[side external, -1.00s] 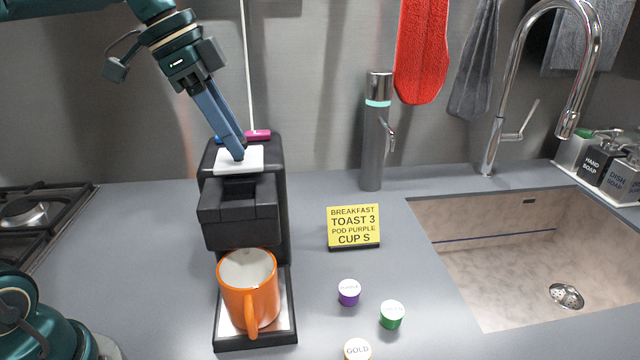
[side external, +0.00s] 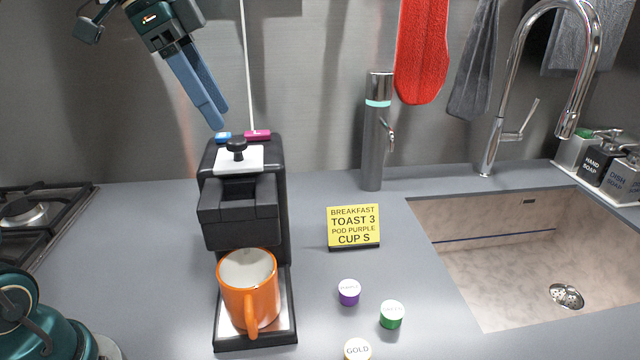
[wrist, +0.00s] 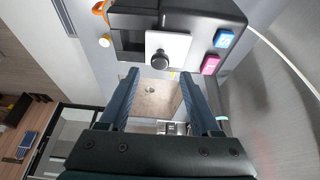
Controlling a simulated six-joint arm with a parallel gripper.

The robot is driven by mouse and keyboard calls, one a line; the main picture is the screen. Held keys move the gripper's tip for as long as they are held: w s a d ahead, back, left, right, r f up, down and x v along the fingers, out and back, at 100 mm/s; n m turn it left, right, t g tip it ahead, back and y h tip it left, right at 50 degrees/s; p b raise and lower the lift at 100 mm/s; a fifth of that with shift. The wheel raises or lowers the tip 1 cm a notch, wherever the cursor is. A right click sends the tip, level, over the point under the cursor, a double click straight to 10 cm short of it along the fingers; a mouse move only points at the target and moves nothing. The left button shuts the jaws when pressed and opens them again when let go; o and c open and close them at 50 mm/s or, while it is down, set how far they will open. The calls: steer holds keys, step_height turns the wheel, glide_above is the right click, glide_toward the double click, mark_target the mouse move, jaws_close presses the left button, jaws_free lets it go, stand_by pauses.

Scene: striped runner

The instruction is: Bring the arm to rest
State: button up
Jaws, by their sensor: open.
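My gripper (side external: 217,126) is in the air above and behind the top left of the black coffee machine (side external: 240,212). Its two blue fingers are apart with nothing between them. In the wrist view, my gripper (wrist: 158,78) shows both fingers spread, pointing toward the machine (wrist: 190,12). A black knob (side external: 236,147) stands on the machine's white lid plate (side external: 252,162), clear of the fingers. It also shows in the wrist view (wrist: 160,60). An orange mug (side external: 250,292) stands upright on the machine's drip tray (side external: 286,322).
Blue (side external: 223,136) and pink (side external: 258,134) buttons sit on the machine's top rear. Purple (side external: 349,292), green (side external: 392,314) and gold (side external: 358,349) pods lie right of it. A yellow card (side external: 354,226), grey dispenser (side external: 377,130) and sink (side external: 480,225) stand further right. A hob (side external: 35,215) is left.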

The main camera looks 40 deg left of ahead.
steer(key=shift+r, duration=0.1)
steer(key=shift+s+d+r, duration=0.15)
steer(key=shift+d+r, duration=0.05)
steer(key=shift+d, duration=0.1)
steer(key=s+d+f+y, duration=0.1)
steer(key=s+d+f, duration=0.1)
steer(key=s+d, duration=0.5)
steer(key=s+a+f+n+t+y, duration=0.2)
steer(key=s+f+n, duration=0.4)
steer(key=f, duration=0.5)
steer(key=a+n, duration=0.1)
steer(key=n, duration=0.1)
steer(key=shift+f+n, duration=0.15)
steer(key=shift+n, duration=0.15)
